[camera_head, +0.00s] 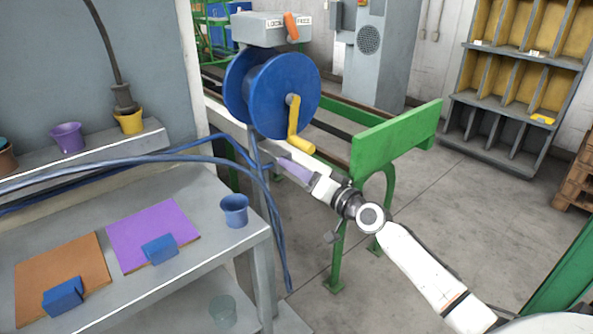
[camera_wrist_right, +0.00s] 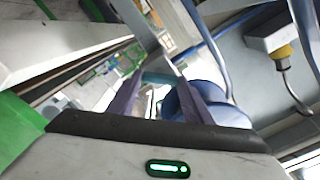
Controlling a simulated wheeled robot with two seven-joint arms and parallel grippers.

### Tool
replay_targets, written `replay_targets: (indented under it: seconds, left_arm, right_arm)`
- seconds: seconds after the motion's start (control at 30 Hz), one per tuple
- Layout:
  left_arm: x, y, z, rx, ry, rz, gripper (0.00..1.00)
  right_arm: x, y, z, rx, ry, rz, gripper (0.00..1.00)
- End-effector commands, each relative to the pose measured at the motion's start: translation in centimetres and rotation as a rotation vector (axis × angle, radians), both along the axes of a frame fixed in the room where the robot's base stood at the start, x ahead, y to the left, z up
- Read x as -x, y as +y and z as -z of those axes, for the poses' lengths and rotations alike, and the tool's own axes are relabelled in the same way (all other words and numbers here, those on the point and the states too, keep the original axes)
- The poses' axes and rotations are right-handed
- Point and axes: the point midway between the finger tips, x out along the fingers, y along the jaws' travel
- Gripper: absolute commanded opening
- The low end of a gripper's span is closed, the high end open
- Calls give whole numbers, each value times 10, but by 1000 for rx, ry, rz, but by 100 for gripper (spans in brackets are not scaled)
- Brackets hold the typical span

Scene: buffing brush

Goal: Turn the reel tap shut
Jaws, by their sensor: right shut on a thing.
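The blue hose reel (camera_head: 283,95) carries a yellow crank (camera_head: 294,125) on its face. My right gripper (camera_head: 284,163) is just below the reel, its purple fingers reaching up and left past the crank's lower end. In the right wrist view, the fingers (camera_wrist_right: 158,80) close on a teal bar (camera_wrist_right: 160,77) lying across their tips. It looks like the tap's handle, but its body and how far it is turned are hidden. The blue reel (camera_wrist_right: 205,100) shows beside the right finger there. My left gripper is not in view.
A grey box (camera_head: 262,28) marked LOCK and FREE, with an orange lever (camera_head: 291,25), sits above the reel. A green frame (camera_head: 400,135) stands right of it. A bench (camera_head: 190,220) at left holds mats, blue blocks and a blue cup (camera_head: 234,210). Blue hoses cross nearby.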

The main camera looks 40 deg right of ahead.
Motion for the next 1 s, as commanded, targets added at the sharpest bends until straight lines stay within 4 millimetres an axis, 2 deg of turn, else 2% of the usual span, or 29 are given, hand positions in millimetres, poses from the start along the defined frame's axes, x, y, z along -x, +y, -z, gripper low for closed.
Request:
replay_targets:
  seconds: [0.6, 1.0]
  left_arm:
    - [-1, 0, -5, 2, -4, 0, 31]
    - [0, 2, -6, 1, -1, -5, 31]
  right_arm:
    - [0, -1, 2, -571, 45, 1, 23]
    - [0, -2, 3, -794, 64, 0, 23]
